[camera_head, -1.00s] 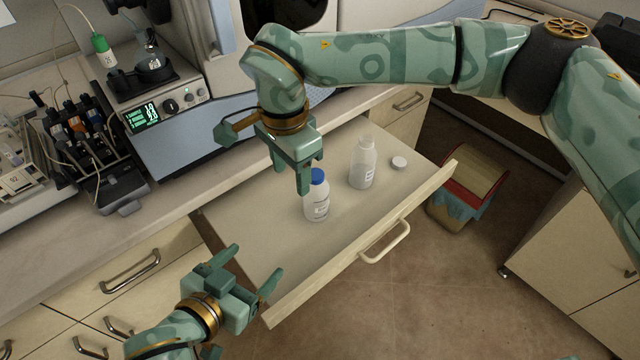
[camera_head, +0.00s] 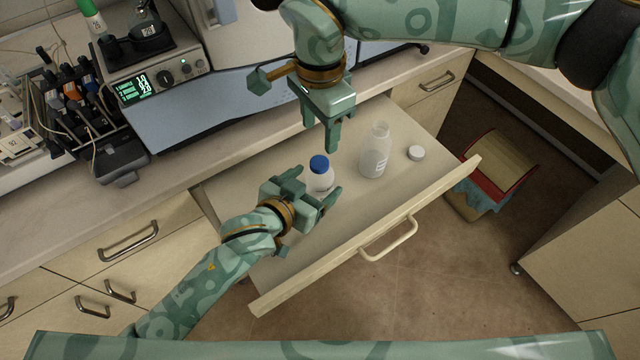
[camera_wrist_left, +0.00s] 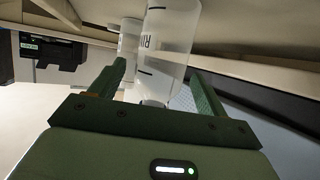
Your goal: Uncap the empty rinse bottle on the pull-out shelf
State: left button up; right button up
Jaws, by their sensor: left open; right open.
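A bottle with a blue cap (camera_head: 319,164) stands upright on the pull-out shelf (camera_head: 290,262). My left gripper (camera_head: 314,187) is open at this bottle's front, its fingers on either side of the lower body, which they partly hide. In the left wrist view a pale bottle (camera_wrist_left: 172,40) with black lettering starting "RIN" is between the open fingers; its cap is not clear. A translucent bottle (camera_head: 375,152) without a cap stands to the right, with a white cap (camera_head: 416,153) lying beside it. My right gripper (camera_head: 322,133) is open and empty above and behind the blue cap.
The shelf's raised front edge with a handle (camera_head: 388,240) borders it. A red-rimmed bin (camera_head: 497,170) is on the floor at right. The shelf's front is clear.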

pick_arm(q)
jog(key=shift+x, duration=2.2)
